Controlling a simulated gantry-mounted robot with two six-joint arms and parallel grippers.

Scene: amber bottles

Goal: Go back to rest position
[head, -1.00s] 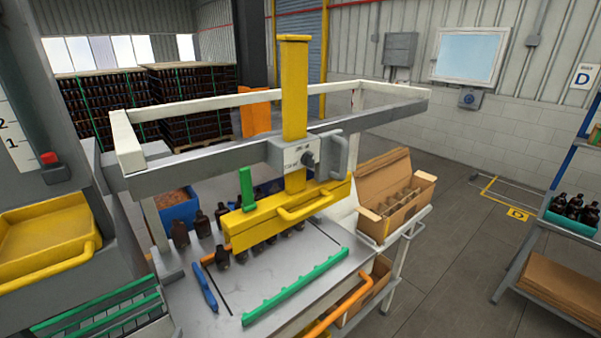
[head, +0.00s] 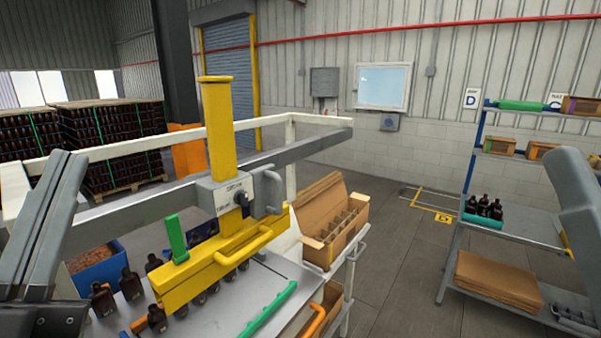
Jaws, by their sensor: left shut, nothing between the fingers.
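My left gripper (head: 68,168) stands at the left edge of the head view, pointing up, with its fingers together and nothing between them. It is in front of the white and grey frame and left of the yellow lifting bar, apart from the bottles as far as I can see. Part of my right arm shows as a grey shape at the right edge, in front of the shelf rack; its jaws cannot be made out. Amber bottles (head: 103,300) stand on the grey table (head: 215,318), several of them under the yellow bar (head: 215,262).
An open cardboard box (head: 337,240) with dividers stands right of the table. A green rail (head: 268,312) lies on the table. A blue bin (head: 95,270) is at the left. A shelf rack (head: 520,232) holds a teal crate of bottles (head: 484,217). The floor between is clear.

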